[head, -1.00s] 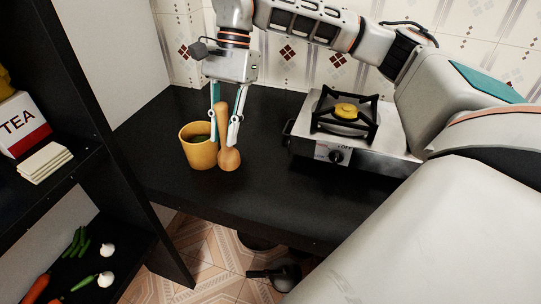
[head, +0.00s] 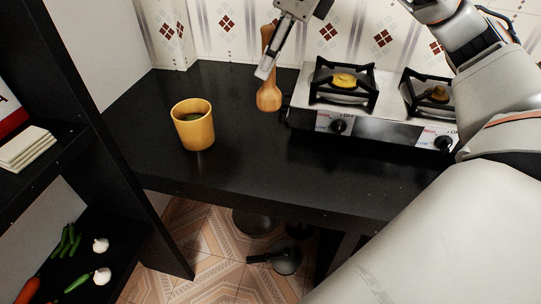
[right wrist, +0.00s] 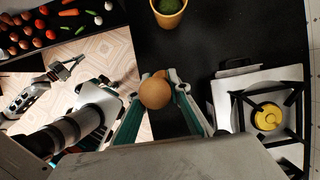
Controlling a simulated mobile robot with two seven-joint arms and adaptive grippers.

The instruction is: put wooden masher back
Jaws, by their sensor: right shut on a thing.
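The wooden masher (head: 268,97) is upright over the back of the black counter, just left of the stove. My right gripper (head: 264,68) is shut on its handle. I cannot tell whether its base touches the counter. In the right wrist view the masher's round end (right wrist: 155,92) shows between the two fingertips of my right gripper (right wrist: 156,90). A yellow mug (head: 194,127) with something green inside stands to the left on the counter, apart from the masher. My left gripper (right wrist: 64,69) shows small in the right wrist view; its fingers are too small to read.
The two-burner stove (head: 378,128) stands on the black counter (head: 255,165) right of the masher. A dark shelf (head: 75,130) with food stands at the left. Dark pans (head: 286,262) lie below the counter. The counter's front middle is clear.

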